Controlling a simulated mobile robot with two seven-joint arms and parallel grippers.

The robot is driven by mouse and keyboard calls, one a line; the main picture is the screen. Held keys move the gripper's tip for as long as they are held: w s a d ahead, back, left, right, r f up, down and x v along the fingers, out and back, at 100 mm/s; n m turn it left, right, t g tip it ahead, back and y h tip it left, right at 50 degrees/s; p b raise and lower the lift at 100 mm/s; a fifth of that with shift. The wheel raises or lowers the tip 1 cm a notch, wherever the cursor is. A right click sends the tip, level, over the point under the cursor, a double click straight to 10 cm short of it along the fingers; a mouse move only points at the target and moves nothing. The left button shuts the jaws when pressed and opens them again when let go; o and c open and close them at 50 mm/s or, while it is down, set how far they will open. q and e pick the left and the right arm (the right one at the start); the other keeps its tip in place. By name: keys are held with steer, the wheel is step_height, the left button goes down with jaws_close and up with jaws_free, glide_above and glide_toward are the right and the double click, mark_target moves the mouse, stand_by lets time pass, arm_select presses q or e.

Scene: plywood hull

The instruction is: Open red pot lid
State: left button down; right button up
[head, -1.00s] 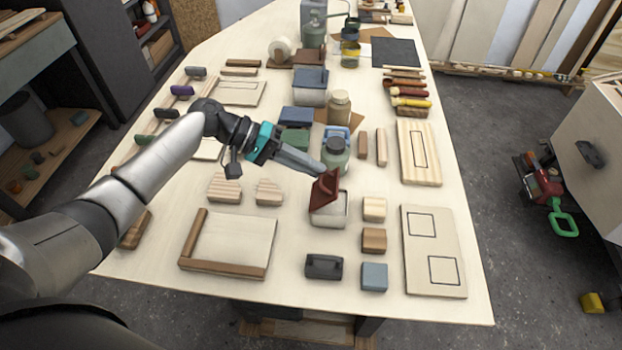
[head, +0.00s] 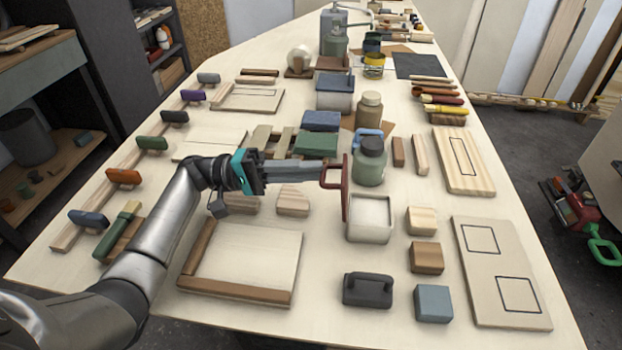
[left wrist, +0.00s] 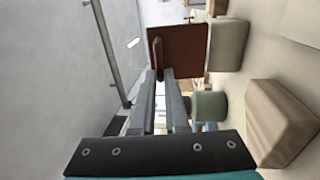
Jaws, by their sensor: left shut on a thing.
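The red lid (head: 346,188) stands about upright on edge at the left rim of the whitish square pot (head: 369,221). The pot's top is uncovered and its inside shows pale. My left gripper (head: 326,174) comes in from the left and is shut on the lid's red handle. In the left wrist view the dark red lid (left wrist: 180,52) is beyond the fingers (left wrist: 161,76), beside the pale pot (left wrist: 228,45). My right gripper is in no view.
A green-grey jar (head: 370,162) stands just behind the pot. Wooden blocks (head: 421,220) and a blue-grey block (head: 433,303) are to its right. A black handled block (head: 368,289) is in front. A framed board (head: 250,258) lies at left.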

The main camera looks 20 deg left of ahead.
arm_select(q)
steer(key=shift+s+a+f, duration=0.1)
steer(key=shift+f, duration=0.55)
steer(key=shift+f+b, duration=0.15)
steer(key=shift+b, duration=0.25)
steer(key=shift+s+f, duration=0.1)
steer(key=c, duration=0.9)
jaws_free()
steer(key=shift+r, duration=0.25)
steer(key=shift+a, duration=0.15)
